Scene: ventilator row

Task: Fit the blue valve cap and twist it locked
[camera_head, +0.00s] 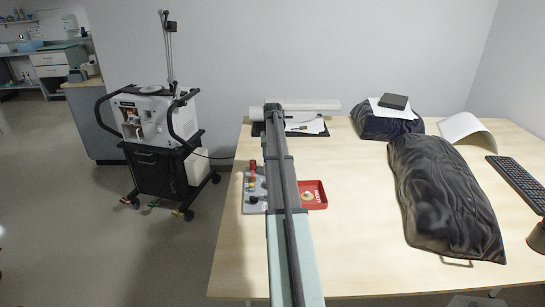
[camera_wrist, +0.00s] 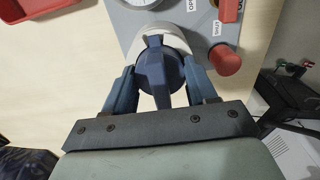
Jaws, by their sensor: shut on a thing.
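The blue valve cap (camera_wrist: 174,66) is round with a raised grip bar across its face. In the wrist view it sits between the blue fingers of my gripper (camera_wrist: 158,85), which is shut on it. A white round fitting (camera_wrist: 146,36) shows behind the cap, at the edge of a grey panel (camera_wrist: 122,20). The fingers and cap hide where cap and fitting meet, so I cannot tell how fully it is seated. In the head view the grey panel (camera_head: 247,203) lies on the table, partly behind my arm, and my gripper and the cap cannot be made out.
The panel carries a gauge (camera_wrist: 146,3), OPEN and SHUT labels and a red knob (camera_wrist: 225,61) close to the right finger. A red tray (camera_head: 318,188) is right of my arm. Dark cushions (camera_head: 440,195) lie further right. A ventilator cart (camera_head: 155,170) stands left of the table.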

